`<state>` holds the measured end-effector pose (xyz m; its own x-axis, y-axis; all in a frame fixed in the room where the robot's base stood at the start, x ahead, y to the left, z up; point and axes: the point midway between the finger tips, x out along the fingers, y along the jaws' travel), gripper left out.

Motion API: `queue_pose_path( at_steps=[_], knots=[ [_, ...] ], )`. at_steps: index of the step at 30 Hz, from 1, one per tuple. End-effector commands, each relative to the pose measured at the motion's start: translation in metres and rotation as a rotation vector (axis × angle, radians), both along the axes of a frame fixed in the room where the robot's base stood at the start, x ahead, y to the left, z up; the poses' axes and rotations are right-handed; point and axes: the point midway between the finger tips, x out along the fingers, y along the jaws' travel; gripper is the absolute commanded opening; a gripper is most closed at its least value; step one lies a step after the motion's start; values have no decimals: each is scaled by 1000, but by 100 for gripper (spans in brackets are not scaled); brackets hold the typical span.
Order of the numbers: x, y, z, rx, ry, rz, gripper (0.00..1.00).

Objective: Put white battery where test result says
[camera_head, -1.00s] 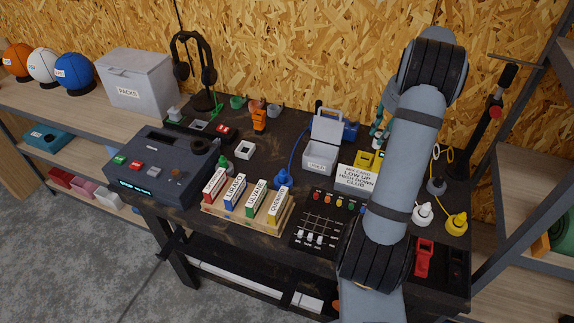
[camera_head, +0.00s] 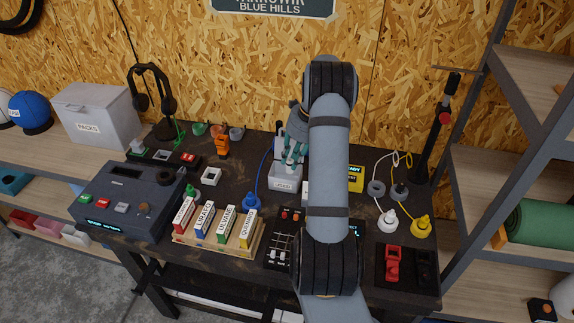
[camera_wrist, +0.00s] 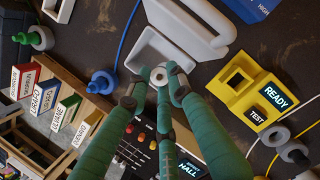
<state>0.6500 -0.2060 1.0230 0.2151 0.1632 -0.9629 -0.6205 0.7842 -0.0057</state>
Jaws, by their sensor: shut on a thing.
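My gripper (camera_wrist: 158,92) has green fingers closed around the white battery (camera_wrist: 158,76), seen nearly end-on in the wrist view. In the head view my gripper (camera_head: 292,158) hangs over the small white box (camera_head: 285,183), and the battery cannot be made out there. In the wrist view the battery overlaps the open white box (camera_wrist: 150,42), whose lid (camera_wrist: 190,22) is up; its height above the box is unclear. The yellow tester (camera_wrist: 236,84) stands right of the box with an empty-looking slot. Its screen (camera_wrist: 276,96) reads READY. It also shows in the head view (camera_head: 356,184).
A blue container (camera_wrist: 248,8) lies behind the tester. A wooden rack of labelled cartons (camera_head: 247,246) and a slider panel (camera_head: 276,258) stand in front. White and yellow plugs (camera_head: 421,226) sit at the right.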

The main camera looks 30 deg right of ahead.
Motion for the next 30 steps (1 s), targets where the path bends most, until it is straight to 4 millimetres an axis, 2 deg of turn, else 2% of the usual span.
queue_pose_path(
  at_steps=[7,15,30],
  knots=[
    [10,11,-13,2,2,-1,0],
    [10,11,-47,1,2,-2,0],
    [10,11,-57,-1,0,-1,0]
  ],
)
